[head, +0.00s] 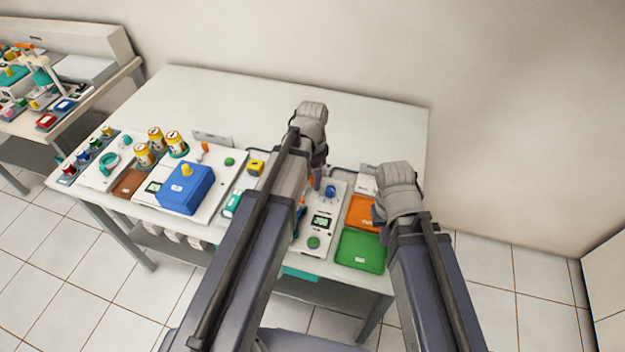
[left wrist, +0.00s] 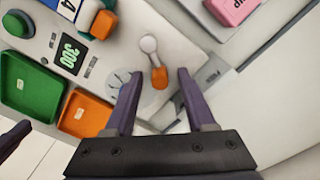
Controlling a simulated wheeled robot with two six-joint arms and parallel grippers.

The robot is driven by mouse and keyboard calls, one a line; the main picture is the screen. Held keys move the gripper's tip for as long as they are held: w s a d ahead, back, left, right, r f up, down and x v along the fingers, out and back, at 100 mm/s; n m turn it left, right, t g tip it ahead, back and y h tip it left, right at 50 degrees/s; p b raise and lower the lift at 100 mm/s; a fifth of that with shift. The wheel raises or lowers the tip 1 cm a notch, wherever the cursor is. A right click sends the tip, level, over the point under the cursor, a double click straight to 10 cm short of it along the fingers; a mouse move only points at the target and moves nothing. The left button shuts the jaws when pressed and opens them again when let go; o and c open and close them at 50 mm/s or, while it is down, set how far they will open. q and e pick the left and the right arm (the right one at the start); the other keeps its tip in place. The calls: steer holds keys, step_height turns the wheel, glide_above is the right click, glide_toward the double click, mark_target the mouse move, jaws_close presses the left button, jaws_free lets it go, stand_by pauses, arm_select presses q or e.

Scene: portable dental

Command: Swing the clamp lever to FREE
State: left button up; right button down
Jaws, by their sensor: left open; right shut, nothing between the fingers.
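In the left wrist view a lever with a round grey knob and an orange part (left wrist: 158,77) stands on the white panel beside a dial (left wrist: 121,77). It looks like the clamp lever; I cannot read a FREE mark. My left gripper (left wrist: 160,85) is open, one finger on each side of the orange part, with no clear contact seen. In the head view my left gripper (head: 317,181) is over the back of the panel and its arm hides the lever. My right gripper (head: 378,214) is shut and empty beside the orange tray (head: 362,210).
A display (head: 321,222), a green button (head: 313,242) and a blue knob (head: 331,191) are on the panel. A green tray (head: 360,251) lies at the front right. A blue box (head: 186,190) and several cans stand left. The back of the table (head: 235,95) is clear.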

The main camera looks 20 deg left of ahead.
arm_select(q)
jaws_close()
stand_by(0.4)
